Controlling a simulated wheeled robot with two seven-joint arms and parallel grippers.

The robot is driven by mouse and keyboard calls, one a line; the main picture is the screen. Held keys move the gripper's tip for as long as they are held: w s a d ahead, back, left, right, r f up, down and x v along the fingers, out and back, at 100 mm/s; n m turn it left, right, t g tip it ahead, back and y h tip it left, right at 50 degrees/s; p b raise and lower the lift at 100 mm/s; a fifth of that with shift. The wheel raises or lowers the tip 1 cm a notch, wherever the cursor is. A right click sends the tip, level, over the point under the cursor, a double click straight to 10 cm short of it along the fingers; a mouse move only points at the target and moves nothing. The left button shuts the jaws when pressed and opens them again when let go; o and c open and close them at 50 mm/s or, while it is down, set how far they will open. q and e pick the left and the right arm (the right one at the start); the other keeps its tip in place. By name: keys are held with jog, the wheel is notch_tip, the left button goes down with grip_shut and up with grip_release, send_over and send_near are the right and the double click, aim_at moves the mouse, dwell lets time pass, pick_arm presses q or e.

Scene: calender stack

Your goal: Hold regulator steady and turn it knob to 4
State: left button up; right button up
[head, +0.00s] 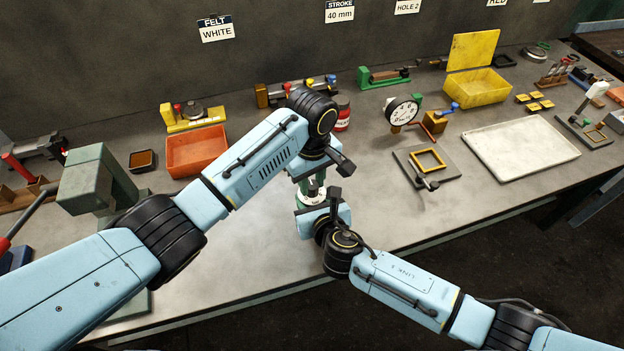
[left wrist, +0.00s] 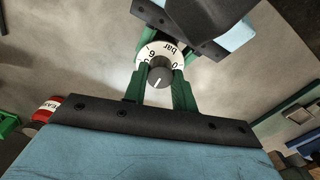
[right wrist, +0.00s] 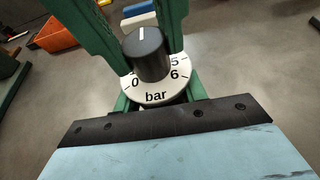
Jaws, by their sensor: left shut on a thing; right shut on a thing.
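The regulator (head: 309,196) stands upright on the bench, mostly hidden by my grippers in the head view. It has a white dial plate (right wrist: 153,97) marked "bar", with 0, 5 and 6 readable, and a dark round knob (right wrist: 148,56). The knob's white pointer faces away from "bar"; the number it faces is hidden. My left gripper (left wrist: 160,78) has its green fingers on either side of the knob, shut on it. My right gripper (head: 311,206) is shut on the regulator body below the dial plate, its fingertips partly hidden.
An orange bin (head: 196,152) is left of the grippers, with a green-grey machine (head: 98,181) nearer me. A red jar (head: 342,114) stands behind them. A dial gauge (head: 402,112), a grey plate with a yellow frame (head: 428,163) and a white tray (head: 520,148) are right.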

aim_at(312, 184)
pick_arm(q)
jog(key=shift+m, duration=0.3)
jog(key=m, duration=0.3)
jog(key=shift+m, duration=2)
jog(key=shift+r, duration=0.1)
jog(key=o, duration=1)
notch_tip(312, 184, up, 12)
